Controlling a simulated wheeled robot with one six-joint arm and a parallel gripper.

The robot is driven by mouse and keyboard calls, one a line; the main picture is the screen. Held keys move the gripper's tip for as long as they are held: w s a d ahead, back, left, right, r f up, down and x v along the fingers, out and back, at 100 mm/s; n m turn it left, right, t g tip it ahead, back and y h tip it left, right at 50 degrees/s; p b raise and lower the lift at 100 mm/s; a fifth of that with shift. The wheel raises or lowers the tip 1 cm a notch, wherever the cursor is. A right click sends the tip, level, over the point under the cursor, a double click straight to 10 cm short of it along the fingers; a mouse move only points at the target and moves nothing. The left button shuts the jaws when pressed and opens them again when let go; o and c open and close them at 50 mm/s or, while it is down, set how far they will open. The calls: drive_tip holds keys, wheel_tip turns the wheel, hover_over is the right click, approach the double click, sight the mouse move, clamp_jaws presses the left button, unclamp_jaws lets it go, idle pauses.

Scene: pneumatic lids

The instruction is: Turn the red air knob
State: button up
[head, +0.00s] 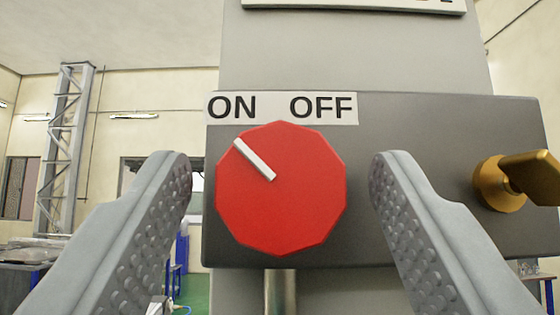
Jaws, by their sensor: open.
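The red air knob (290,205) is a many-sided red disc on the front of a dark grey box (410,120). Its white pointer line (254,159) slants to the upper left, toward the word ON on the white label (281,108); OFF is printed to the right. My gripper (281,165) is open, with one finger left of the knob and one right of it. A gap shows between each fingertip and the knob's edge in the picture. How far the fingertips are from the knob in depth is hard to tell.
A brass valve handle (515,180) sticks out of the box to the right of my right finger. A metal pipe (281,291) runs down below the knob. A grey panel (350,50) rises behind the box. A lattice column (65,150) stands far back on the left.

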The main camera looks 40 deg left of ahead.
drive_tip(key=c, duration=1)
